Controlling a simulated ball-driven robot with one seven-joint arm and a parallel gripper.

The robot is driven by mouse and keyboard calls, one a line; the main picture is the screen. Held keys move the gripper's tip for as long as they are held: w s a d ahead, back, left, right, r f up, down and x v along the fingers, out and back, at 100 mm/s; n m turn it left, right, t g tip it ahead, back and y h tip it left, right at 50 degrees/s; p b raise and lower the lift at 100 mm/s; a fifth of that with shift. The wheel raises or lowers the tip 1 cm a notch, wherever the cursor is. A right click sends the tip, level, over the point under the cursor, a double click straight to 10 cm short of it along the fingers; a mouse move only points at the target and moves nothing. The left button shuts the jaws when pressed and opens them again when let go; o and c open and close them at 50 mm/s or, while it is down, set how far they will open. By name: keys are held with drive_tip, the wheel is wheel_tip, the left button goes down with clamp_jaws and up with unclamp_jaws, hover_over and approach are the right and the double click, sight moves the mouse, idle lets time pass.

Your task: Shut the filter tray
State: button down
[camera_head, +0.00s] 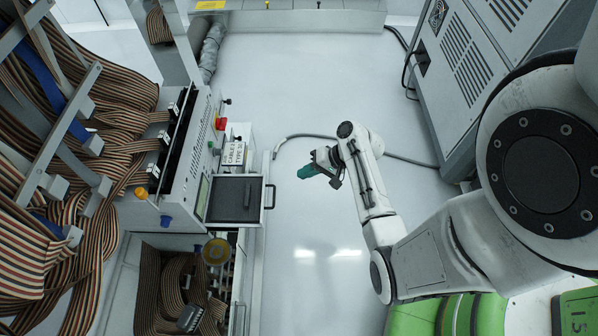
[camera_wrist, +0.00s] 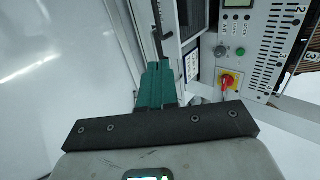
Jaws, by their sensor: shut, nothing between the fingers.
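The filter tray (camera_head: 233,212) is a dark, flat drawer with a pale rim, standing out from the front of the machine at the left in the head view. Its black bar handle (camera_head: 272,197) is on its right edge. In the wrist view the handle (camera_wrist: 157,18) shows at the top, beyond the fingertips. My gripper (camera_head: 303,172) has teal fingers pressed together and empty. It points left toward the machine, apart from the handle and to its right. In the wrist view the shut fingers (camera_wrist: 157,70) point up the picture.
The machine panel has a red-and-yellow switch (camera_head: 221,123), also in the wrist view (camera_wrist: 229,81). A labelled box (camera_head: 236,153) sits behind the tray. Striped ribbon cables (camera_head: 85,190) fill the left. A grey cabinet (camera_head: 450,60) stands right. The pale floor (camera_head: 310,95) between is mostly clear, with a hose.

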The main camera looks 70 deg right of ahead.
sight(265, 185)
drive_tip(key=b+x, duration=0.1)
drive_tip(key=x, duration=0.2)
drive_tip(key=b+x, duration=0.2)
drive_tip(key=x, duration=0.2)
drive_tip(key=w+r+b+x, duration=0.1)
drive_tip(key=x, duration=0.2)
drive_tip(key=shift+w+a, duration=0.1)
drive_tip(key=shift+a, duration=0.2)
drive_tip(key=shift+w+a+b, duration=0.25)
drive_tip(key=shift+w+b, duration=0.05)
drive_tip(key=shift+w, duration=0.4)
drive_tip(key=shift+r, duration=0.1)
drive_tip(key=shift+w+a, duration=0.1)
drive_tip(key=shift+w, duration=0.25)
drive_tip(key=w+a, duration=0.1)
drive_tip(key=w, duration=0.3)
drive_tip(key=w+a, duration=0.2)
drive_tip(key=w, duration=0.2)
drive_tip(key=w+a, duration=0.1)
drive_tip(key=w, duration=0.3)
drive_tip(key=shift+w+a, duration=0.3)
drive_tip(key=shift+a, duration=0.05)
drive_tip(key=shift+s+p, duration=0.1)
drive_tip(key=shift+p, duration=0.2)
